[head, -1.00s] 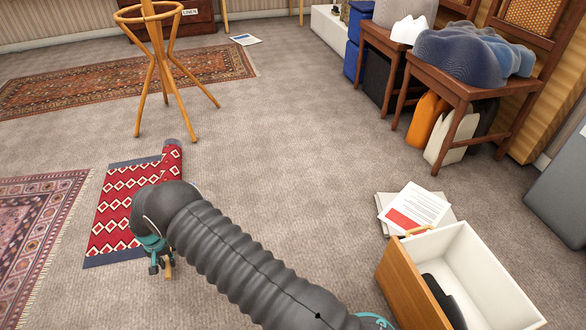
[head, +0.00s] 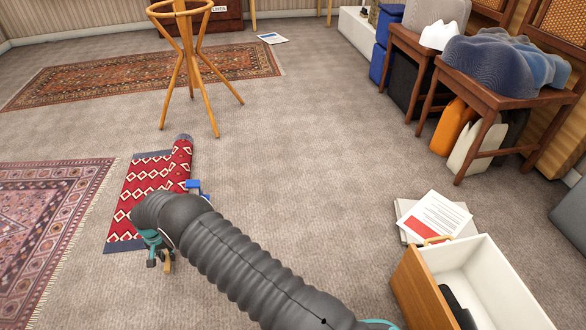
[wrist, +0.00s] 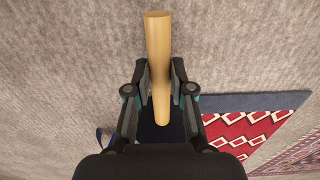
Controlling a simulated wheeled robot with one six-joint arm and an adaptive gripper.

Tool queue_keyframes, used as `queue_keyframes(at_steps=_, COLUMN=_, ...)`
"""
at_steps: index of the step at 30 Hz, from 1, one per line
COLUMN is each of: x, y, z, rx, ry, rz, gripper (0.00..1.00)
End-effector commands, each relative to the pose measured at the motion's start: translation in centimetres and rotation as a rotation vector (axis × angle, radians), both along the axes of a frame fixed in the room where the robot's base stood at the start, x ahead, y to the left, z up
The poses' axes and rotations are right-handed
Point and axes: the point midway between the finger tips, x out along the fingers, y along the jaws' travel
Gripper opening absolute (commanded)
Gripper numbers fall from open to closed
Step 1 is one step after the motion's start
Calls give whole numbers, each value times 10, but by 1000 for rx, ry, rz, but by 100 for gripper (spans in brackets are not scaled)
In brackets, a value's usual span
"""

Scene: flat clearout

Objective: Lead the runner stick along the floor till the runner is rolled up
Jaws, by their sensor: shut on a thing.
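The red runner (head: 143,190), with white diamonds and a dark blue border, lies partly flat on the carpet at the left. Its right side is a roll (head: 183,158), whose far end sticks up past the flat part. My gripper (head: 160,258) is low at the runner's near end, shut on the wooden stick (wrist: 158,45). A short end of the stick (head: 168,262) shows beside the fingers in the head view. In the wrist view the fingers of my gripper (wrist: 160,78) hold the stick from both sides, with flat runner (wrist: 245,130) to the right. My arm hides the roll's near part.
A small blue piece (head: 195,186) shows right of the roll. A wooden stand (head: 188,75) is beyond the roll. An open drawer (head: 480,280) and papers (head: 432,218) are at the right.

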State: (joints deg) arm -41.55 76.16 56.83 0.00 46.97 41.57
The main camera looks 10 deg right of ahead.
Motion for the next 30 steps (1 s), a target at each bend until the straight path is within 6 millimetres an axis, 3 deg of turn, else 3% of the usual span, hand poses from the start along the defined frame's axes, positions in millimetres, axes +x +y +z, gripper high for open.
queue_keyframes(at_steps=10, x=1, y=3, z=0, rx=1, ry=-1, rz=0, gripper=0)
queue_keyframes(at_steps=30, x=1, y=57, z=0, rx=2, ry=-3, rz=1, gripper=0)
